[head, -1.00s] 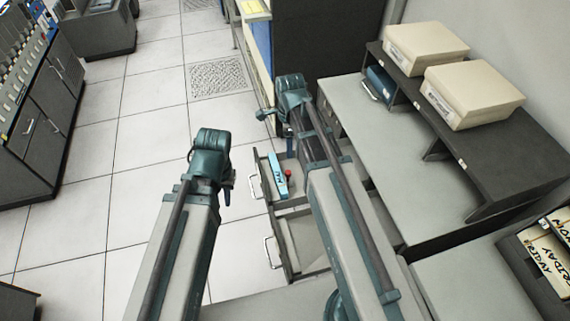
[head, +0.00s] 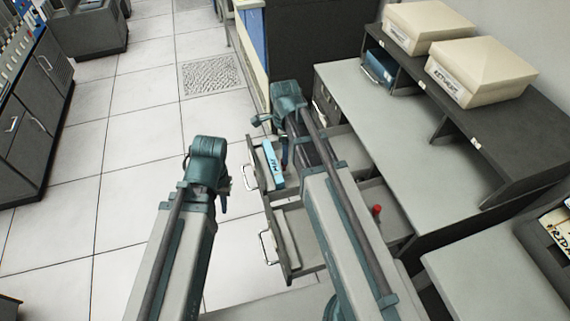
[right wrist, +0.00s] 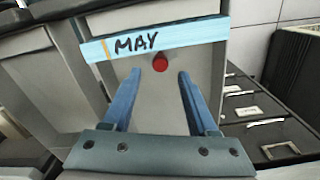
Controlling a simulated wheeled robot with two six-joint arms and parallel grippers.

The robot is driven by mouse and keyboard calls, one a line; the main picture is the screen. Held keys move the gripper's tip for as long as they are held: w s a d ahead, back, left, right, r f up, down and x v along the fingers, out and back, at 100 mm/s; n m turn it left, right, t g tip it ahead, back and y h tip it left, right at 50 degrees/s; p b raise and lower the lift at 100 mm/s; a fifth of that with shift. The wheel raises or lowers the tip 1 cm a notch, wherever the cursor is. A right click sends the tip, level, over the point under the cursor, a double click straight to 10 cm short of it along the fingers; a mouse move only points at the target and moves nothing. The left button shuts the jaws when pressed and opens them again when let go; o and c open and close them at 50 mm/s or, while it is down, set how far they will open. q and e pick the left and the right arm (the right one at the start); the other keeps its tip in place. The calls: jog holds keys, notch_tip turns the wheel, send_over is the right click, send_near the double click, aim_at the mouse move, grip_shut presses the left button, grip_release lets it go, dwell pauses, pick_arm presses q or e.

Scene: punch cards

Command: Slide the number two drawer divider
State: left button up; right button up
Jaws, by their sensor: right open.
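A light blue strip marked MAY (head: 273,160) lies in the upper open drawer (head: 252,177); it also shows in the right wrist view (right wrist: 155,40). My right gripper (head: 284,150) is over this drawer. In the right wrist view its blue fingers (right wrist: 159,73) are open and point at the drawer, with a small red round piece (right wrist: 160,62) visible between the tips. I cannot tell whether they touch it. A red piece (head: 376,210) also shows right of my right arm. The lower drawer (head: 285,262) is open too. My left gripper (head: 224,192) hangs above the floor; its jaws are unclear.
A grey desk (head: 385,125) with a dark shelf (head: 520,110) and two cream boxes (head: 428,26) stands on the right. Dark drawers with label holders (right wrist: 255,125) show in the right wrist view. The tiled floor (head: 130,180) at left is clear.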

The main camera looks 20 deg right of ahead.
jog(key=shift+f+b, duration=1.35)
jog(key=shift+f, duration=0.55)
jog(key=shift+r, duration=0.1)
grip_shut()
